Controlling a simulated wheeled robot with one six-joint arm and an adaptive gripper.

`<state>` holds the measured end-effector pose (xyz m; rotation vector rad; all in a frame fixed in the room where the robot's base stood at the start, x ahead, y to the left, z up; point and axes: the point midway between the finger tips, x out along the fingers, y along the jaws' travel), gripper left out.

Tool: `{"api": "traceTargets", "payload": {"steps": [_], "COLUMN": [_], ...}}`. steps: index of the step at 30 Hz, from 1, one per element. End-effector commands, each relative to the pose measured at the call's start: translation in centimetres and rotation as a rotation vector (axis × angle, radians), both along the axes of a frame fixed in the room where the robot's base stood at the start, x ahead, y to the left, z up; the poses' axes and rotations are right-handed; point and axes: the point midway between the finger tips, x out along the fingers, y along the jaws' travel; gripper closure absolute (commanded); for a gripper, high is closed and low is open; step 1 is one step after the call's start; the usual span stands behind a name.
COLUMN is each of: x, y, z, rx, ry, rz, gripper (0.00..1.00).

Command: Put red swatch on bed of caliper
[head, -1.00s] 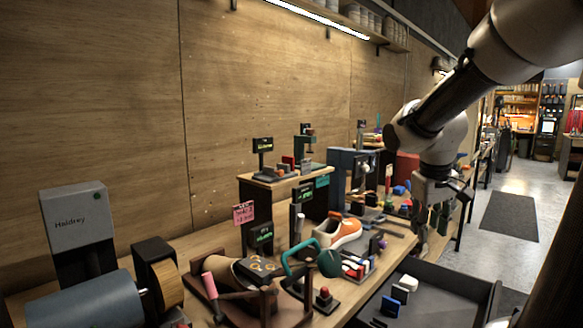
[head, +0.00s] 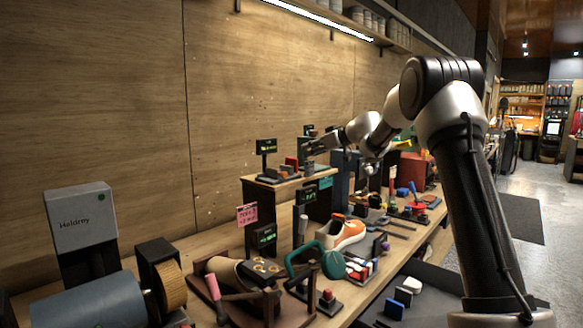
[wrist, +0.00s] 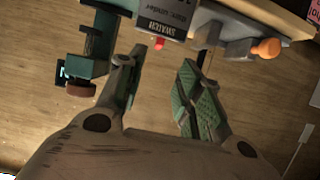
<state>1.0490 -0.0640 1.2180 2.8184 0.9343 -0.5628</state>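A small red block (head: 291,161), which looks like the red swatch, stands on the raised dark stand (head: 262,184) in the head view. My gripper (head: 314,149) is just right of it, over the stand's right part. A green C-shaped frame (wrist: 88,52) with a brown disc, likely the caliper, is beside the left finger. A grey block with a "SWATCH" label (wrist: 160,18) lies beyond the fingertips, with a small red tip (wrist: 160,43) at its edge.
A grey fixture with an orange knob (wrist: 265,48) is near the right finger. A small display (head: 265,146) stands at the stand's left. The wood wall (head: 100,90) is close behind. A shoe (head: 341,232) and several tools crowd the bench below.

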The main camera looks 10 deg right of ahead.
Motion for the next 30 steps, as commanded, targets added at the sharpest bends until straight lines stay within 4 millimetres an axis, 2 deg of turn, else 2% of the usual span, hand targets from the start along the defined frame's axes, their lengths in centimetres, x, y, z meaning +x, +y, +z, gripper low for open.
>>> {"api": "traceTargets", "payload": {"steps": [6, 11, 19, 29, 30], "x": [2.9, 3.8, 6.8, 7.4, 7.4], "y": [2.1, 2.7, 4.6, 5.1, 5.1], "z": [-1.5, -2.0, -3.9, -4.2, -4.2], "rx": [-0.001, -0.002, -0.003, -0.003, -0.003], "ry": [-0.001, -0.001, -0.002, -0.003, -0.003], "rz": [0.001, 0.0, 0.0, -0.002, -0.002], "gripper": [0.64, 0.64, 0.64, 0.64, 0.72]}}
